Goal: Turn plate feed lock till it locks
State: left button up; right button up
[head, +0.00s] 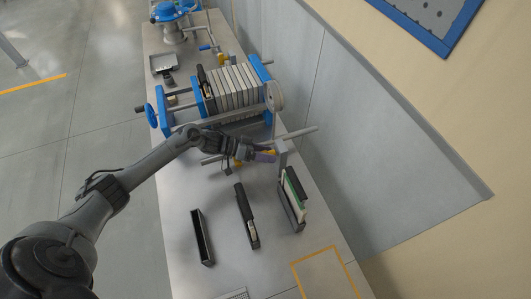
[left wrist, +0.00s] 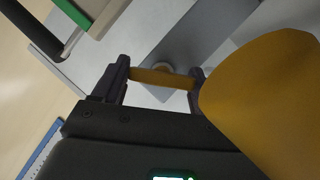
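A yellow handle, which I take for the plate feed lock (left wrist: 160,78), spans between the two fingertips of my left gripper (left wrist: 157,80) in the left wrist view, with a pale round hub behind it. Both fingers appear to touch its ends. In the head view my left gripper (head: 265,156) is at the grey bracket and pipe in front of the plate press, and the yellow handle (head: 268,152) is partly hidden by it. A large blurred yellow part (left wrist: 262,100) stands close at the right of the left wrist view. My right gripper is not in view.
The press with grey plates and blue end frames (head: 236,86) stands just beyond the gripper. A grey pipe (head: 300,132) sticks out to the right. Dark holders (head: 202,237) and a rack with a green board (head: 292,198) stand on the near bench. A wall runs along the right.

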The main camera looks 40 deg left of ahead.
pick_arm(q)
jog(key=shift+c, duration=0.4)
jog(key=shift+r+m+p, duration=0.2)
jog(key=shift+m+p, duration=0.1)
jog(key=shift+p, duration=0.4)
jog(key=shift+s+d+m+y+p, duration=0.1)
jog(key=shift+m+y+p, duration=0.6)
jog(key=shift+p, duration=0.45)
jog(key=shift+m+t+y+p, duration=0.4)
jog(key=shift+m+y+p, duration=0.35)
jog(key=shift+p, duration=0.3)
jog(key=shift+m+y+p, duration=0.25)
jog(key=shift+m+p, duration=0.1)
jog(key=shift+f, duration=0.15)
jog(key=o, duration=0.9)
jog(key=shift+d, duration=0.1)
jog(key=shift+o, duration=0.2)
